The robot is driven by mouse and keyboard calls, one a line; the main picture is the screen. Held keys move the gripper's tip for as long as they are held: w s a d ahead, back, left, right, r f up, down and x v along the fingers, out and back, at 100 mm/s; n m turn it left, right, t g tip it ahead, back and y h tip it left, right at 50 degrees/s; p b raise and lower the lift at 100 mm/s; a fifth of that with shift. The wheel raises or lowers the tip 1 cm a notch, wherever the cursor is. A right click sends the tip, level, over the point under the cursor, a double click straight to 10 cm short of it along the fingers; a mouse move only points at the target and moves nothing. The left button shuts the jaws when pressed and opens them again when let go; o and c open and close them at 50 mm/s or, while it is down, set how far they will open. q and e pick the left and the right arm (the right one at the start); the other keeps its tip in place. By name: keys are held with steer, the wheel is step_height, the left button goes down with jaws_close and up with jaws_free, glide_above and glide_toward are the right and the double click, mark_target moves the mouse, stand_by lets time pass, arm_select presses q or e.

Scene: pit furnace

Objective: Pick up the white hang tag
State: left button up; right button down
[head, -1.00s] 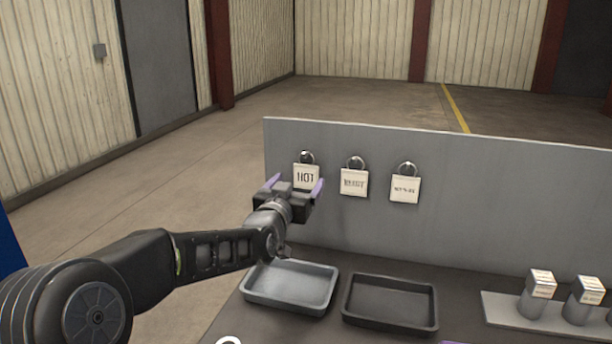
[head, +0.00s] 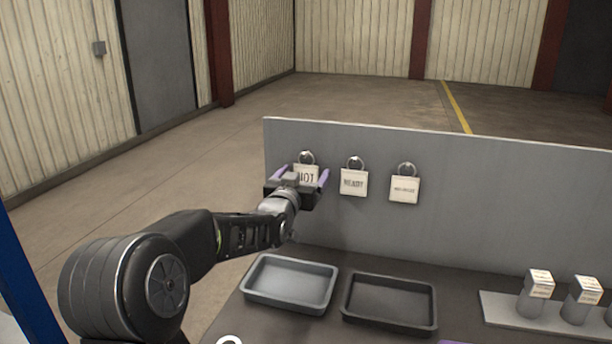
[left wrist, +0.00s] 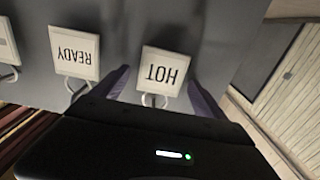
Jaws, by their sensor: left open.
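Three white hang tags hang from rings on a grey upright panel. The left one, marked HOT (head: 307,171), also shows in the left wrist view (left wrist: 162,72). The middle one, marked READY (head: 353,183), also shows in the left wrist view (left wrist: 75,52). The right one (head: 404,189) has print too small to read. My left gripper (head: 300,179) is open in front of the HOT tag, and its purple fingers (left wrist: 160,92) stand on either side of that tag. The gripper hides the tag's lower part in the head view. My right gripper is not in view.
The grey panel (head: 470,200) stands behind the tags. A light grey tray (head: 290,302) and a dark tray (head: 390,328) sit on the bench below. Several labelled blocks on posts (head: 539,284) stand on a strip at the right.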

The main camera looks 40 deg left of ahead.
arm_select(q)
steer(key=shift+c, duration=0.4)
steer(key=c, duration=1.3)
